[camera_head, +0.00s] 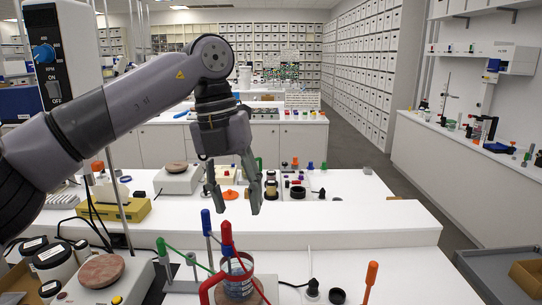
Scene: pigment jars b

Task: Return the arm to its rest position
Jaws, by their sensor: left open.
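My left arm comes in from the left, bent at the elbow high over the bench. Its gripper (236,208) hangs fingers-down above the white bench, open, with nothing between its fingers. It is in front of the small items on the middle bench and above a glass beaker (238,282) at the front. My right gripper is not in view.
Blue, red and green-handled tools (227,238) rise near the beaker below the gripper. An orange-handled tool (370,278) stands to the right. The right part of the middle bench (385,222) is clear.

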